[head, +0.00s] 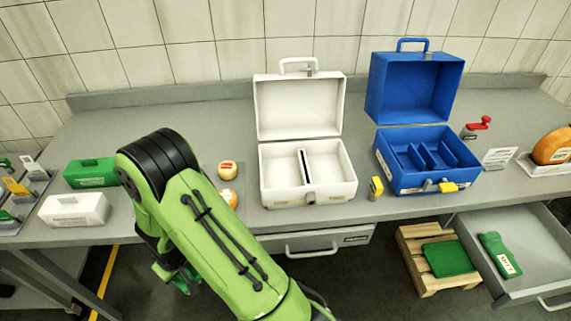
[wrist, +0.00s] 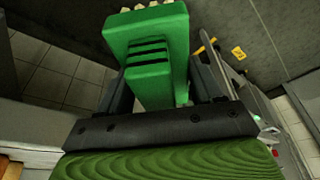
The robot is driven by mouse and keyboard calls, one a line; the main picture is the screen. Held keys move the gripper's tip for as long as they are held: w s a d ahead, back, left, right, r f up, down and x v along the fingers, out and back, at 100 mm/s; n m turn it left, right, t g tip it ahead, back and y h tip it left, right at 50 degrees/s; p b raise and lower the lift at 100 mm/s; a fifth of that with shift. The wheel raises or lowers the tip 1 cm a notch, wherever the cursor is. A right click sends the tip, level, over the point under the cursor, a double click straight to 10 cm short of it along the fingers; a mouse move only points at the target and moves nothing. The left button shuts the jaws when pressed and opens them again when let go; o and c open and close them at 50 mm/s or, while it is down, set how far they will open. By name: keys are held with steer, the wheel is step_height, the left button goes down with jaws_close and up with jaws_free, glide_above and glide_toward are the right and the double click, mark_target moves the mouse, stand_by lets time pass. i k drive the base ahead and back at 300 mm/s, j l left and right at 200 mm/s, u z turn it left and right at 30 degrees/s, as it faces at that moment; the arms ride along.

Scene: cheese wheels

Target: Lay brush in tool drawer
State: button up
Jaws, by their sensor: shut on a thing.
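My gripper (wrist: 165,95) is shut on a green brush (wrist: 150,40); pale bristle tufts show at its top edge in the wrist view. A grey drawer (head: 545,262) stands pulled open at the far right, well away from my gripper. A green labelled item (head: 499,254) lies in it. Another drawer (head: 318,243), under the bench middle, is closed.
An open white case (head: 300,196) and an open blue case (head: 420,180) stand on the bench (head: 372,220). A wooden pallet (head: 418,272) with a green block (head: 447,258) is left of the open drawer. Green (head: 90,172) and white (head: 73,209) boxes stand left.

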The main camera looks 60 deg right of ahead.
mark_target(532, 237)
steer(key=k+l, duration=0.15)
steer(key=k, duration=0.5)
steer(key=k+l, duration=0.2)
steer(key=k, duration=0.4)
steer(key=k+l, duration=0.15)
steer(key=k, duration=0.5)
steer(key=k+l, duration=0.15)
steer(key=k, duration=0.5)
steer(key=k+l, duration=0.15)
steer(key=k, duration=0.5)
